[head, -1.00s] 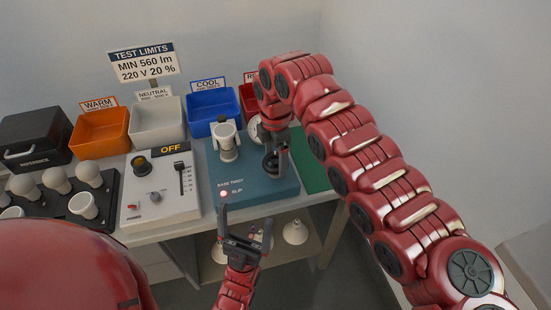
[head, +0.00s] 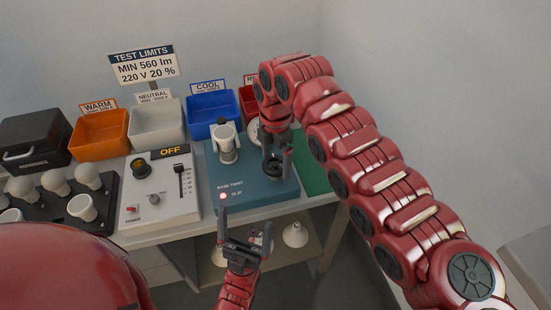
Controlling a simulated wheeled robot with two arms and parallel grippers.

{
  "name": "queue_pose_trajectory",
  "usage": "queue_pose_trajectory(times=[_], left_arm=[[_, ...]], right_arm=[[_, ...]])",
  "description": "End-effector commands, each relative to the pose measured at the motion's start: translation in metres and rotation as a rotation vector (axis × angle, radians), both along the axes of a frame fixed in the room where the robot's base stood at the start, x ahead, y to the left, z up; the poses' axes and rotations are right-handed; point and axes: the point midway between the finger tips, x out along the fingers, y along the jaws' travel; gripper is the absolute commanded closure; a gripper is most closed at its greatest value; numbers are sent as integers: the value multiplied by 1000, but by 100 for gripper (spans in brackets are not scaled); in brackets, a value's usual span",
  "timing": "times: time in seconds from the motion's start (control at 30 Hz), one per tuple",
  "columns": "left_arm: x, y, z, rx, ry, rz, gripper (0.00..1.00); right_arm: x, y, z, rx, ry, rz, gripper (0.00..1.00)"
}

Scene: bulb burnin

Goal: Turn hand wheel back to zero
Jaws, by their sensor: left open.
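The dark hand wheel (head: 272,169) sits on the right part of the teal base twist unit (head: 252,192), partly covered by my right gripper. My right gripper (head: 277,155) points down at the wheel from above, with one dark finger at its right side. I cannot tell whether it touches or grips the wheel. A white bulb holder (head: 227,145) stands on the unit left of the wheel. The red slip light (head: 223,196) glows at the unit's front. The wheel's zero mark cannot be made out. My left gripper (head: 246,226) is open and empty in front of the table edge.
The grey control box (head: 160,205) reading OFF stands left of the unit. A black bulb tray (head: 52,215) is farther left. Orange (head: 100,150), white (head: 157,141) and blue (head: 211,129) bins line the back. A green mat (head: 312,172) lies at right.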

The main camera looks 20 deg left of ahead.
Motion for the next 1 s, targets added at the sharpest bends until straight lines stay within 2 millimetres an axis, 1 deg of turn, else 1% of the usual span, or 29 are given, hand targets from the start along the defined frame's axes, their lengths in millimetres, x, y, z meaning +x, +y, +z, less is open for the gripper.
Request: queue_pose_trajectory(times=[0.23, 0.37, 0.47, 0.57, 0.6, 0.67, 0.7, 0.73, 0.8, 0.9, 1.0], left_arm=[[0, 0, 0, 0, 0, 0, 0], [0, 0, -1, 0, 0, 0, 0], [0, 0, -3, 0, 0, 0, 0], [0, 0, -4, 0, 0, 0, 0], [0, 0, -3, 0, 0, 0, 0], [0, 0, -2, 0, 0, 0, 0], [0, 0, 2, 0, 0, 0, 0], [0, 0, 15, 0, 1, 0, 0], [0, 0, 28, 0, 0, 0, 0], [0, 0, 47, 0, 0, 0, 0], [0, 0, 60, 0, 0, 0, 0]], right_arm=[[0, 0, 1, 1, 1, 0, 0], [0, 1, 11, 2, -3, 1, 0], [0, 2, 30, 2, -5, 1, 0], [0, 2, 56, 2, -4, 1, 0], [0, 2, 68, 2, -6, 0, 0], [0, 2, 86, 2, -6, 1, 0], [-1, 2, 98, 2, -3, 1, 0], [-1, 1, 112, 1, -1, 0, 0], [-1, 1, 132, 1, -1, 0, 0], [0, 0, 148, 0, 1, 0, 0], [0, 0, 161, 0, 1, 0, 0]])
